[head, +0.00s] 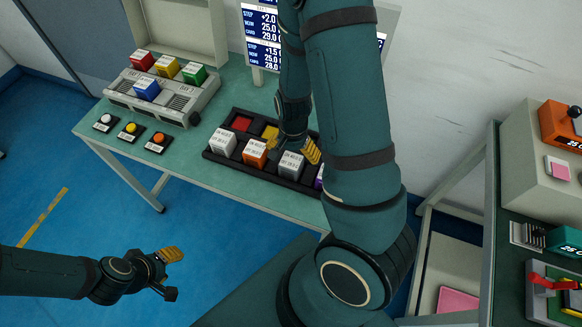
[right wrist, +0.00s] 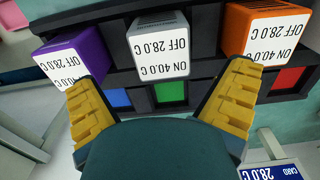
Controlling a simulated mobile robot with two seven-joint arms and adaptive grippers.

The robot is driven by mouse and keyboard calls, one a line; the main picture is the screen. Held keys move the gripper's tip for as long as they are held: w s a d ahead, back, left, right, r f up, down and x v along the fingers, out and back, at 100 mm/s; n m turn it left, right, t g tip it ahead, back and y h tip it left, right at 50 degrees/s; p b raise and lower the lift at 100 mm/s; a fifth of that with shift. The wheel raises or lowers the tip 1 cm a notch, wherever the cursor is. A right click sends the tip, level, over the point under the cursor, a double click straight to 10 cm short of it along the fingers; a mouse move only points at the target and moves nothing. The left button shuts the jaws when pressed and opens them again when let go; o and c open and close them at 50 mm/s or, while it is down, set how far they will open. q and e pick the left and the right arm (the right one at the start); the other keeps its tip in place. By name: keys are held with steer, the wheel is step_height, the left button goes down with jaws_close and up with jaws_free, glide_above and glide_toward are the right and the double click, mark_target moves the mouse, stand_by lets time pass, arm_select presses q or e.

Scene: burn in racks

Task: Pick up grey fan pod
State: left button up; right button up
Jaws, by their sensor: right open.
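The grey fan pod (head: 289,165) is a grey cube with a white printed label, seated in the front row of a dark tray (head: 262,176). The right wrist view shows the grey pod (right wrist: 160,35) between an orange pod (right wrist: 262,32) and a purple pod (right wrist: 75,57). My right gripper (head: 291,143) is over the tray, just behind the grey pod. Its yellow fingers (right wrist: 160,80) are open and spread wide either side of the grey pod's line, with nothing between them. My left gripper (head: 171,274) is open and empty, over the floor at lower left.
A white pod (head: 223,142) stands left in the tray; coloured recesses line its back row. A grey rack (head: 163,100) with red, yellow, green and blue pods is at back left, with three buttons before it. A screen (head: 263,38) stands behind. Shelving is at right.

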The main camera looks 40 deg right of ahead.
mark_target(291, 161)
steer(key=shift+a+f+b, duration=0.2)
steer(key=shift+f+b, duration=0.2)
steer(key=shift+f, duration=1)
steer(key=shift+a+f+b, duration=0.15)
steer(key=shift+f+b, duration=0.25)
steer(key=shift+f, duration=0.95)
steer(key=shift+r, duration=0.1)
steer(key=shift+c, duration=0.3)
steer(key=c, duration=1.3)
